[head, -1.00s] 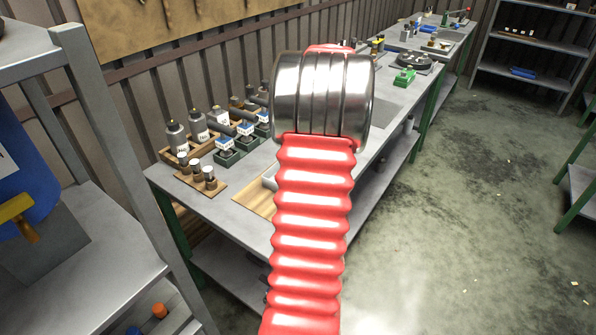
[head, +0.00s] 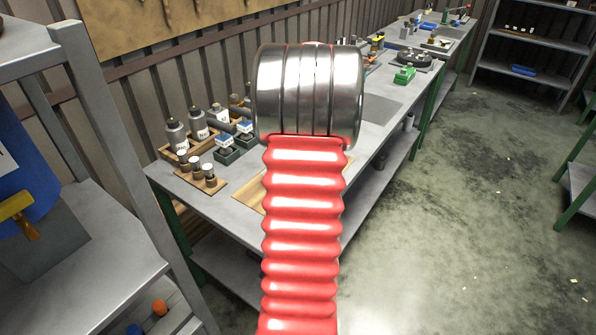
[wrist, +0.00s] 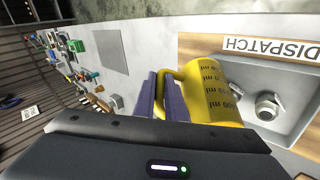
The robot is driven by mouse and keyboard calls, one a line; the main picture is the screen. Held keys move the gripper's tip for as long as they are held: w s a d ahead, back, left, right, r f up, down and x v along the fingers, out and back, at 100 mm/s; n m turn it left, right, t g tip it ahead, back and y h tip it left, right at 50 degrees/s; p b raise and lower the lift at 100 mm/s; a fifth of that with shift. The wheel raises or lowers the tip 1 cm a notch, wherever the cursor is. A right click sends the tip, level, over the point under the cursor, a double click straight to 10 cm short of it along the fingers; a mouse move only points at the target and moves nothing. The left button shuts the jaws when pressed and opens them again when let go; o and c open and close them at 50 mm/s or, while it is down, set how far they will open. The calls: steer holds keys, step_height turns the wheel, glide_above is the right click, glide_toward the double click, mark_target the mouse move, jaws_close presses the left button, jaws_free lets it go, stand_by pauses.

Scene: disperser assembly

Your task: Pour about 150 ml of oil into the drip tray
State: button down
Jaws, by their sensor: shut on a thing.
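A yellow measuring jug (wrist: 215,95) with dark ml marks shows in the wrist view. My gripper (wrist: 158,92) is shut on its handle, with a purple finger on each side. I cannot tell how far the jug is tilted, and no oil is visible. A grey tray (wrist: 243,70) lies beyond and beside the jug on a wooden board marked DISPATCH (wrist: 265,48). Metal fittings (wrist: 268,106) sit in it. I cannot tell whether this is the drip tray. In the head view my arm hides the gripper and jug.
The workbench (head: 215,207) carries grey bottles (head: 177,136) in a wooden rack, small jars (head: 196,168) and dark green blocks with white tops. A grey shelf (head: 95,240) stands close on the left.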

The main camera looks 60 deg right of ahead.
steer(key=shift+w+a+r+g+h+p, duration=0.35)
steer(key=shift+h+p, duration=0.25)
steer(key=shift+p, duration=0.45)
stand_by(0.4)
steer(key=shift+w+a+g+p, duration=0.1)
steer(key=shift+a+g+p, duration=0.15)
steer(key=shift+p, duration=1.15)
stand_by(0.5)
steer(key=shift+w+a+r+n+g+h, duration=0.15)
steer(key=shift+w+a+n+g+h, duration=0.2)
steer(key=shift+h, duration=0.55)
stand_by(3.8)
